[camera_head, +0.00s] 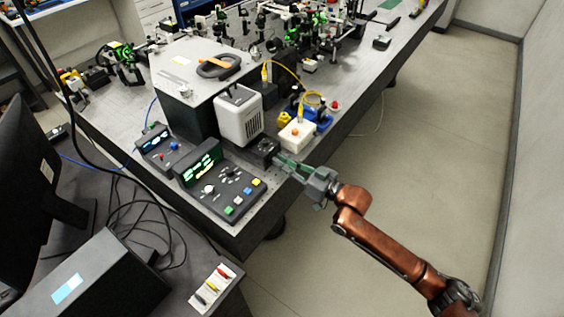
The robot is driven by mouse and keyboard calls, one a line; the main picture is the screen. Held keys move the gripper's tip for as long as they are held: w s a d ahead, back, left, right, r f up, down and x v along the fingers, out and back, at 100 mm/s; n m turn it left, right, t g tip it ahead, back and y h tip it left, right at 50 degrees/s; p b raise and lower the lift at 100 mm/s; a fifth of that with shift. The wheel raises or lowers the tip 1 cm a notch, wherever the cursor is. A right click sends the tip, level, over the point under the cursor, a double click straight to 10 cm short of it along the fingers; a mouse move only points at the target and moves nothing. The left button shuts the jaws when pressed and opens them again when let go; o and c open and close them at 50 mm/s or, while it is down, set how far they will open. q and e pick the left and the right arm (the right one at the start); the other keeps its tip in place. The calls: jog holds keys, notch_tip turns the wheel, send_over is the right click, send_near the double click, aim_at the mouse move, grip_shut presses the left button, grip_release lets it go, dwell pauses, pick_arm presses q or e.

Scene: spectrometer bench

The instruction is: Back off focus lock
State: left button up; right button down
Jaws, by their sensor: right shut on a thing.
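A small black block (264,148), which I take to be the focus lock, sits near the right edge of the optical bench, in front of the white box. My right gripper (280,159) reaches in from the right with its greenish fingers at the block's right side. It is shut on a small part there, most likely the lock; the fingers hide the part itself. My left gripper is not in view.
Control panels (220,182) with green displays stand left of the gripper. A white and grey housing (239,115) stands behind, and a white box (297,134) with an orange button and yellow cable is close by. Open floor (420,150) lies right of the bench (232,235).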

jog(key=shift+f, duration=0.2)
dwell(0.3)
jog(key=c, duration=2)
grip_release()
jog(key=shift+r, duration=0.1)
jog(key=shift+o, duration=0.2)
jog(key=v, duration=1.2)
jog(key=shift+w+d, duration=0.1)
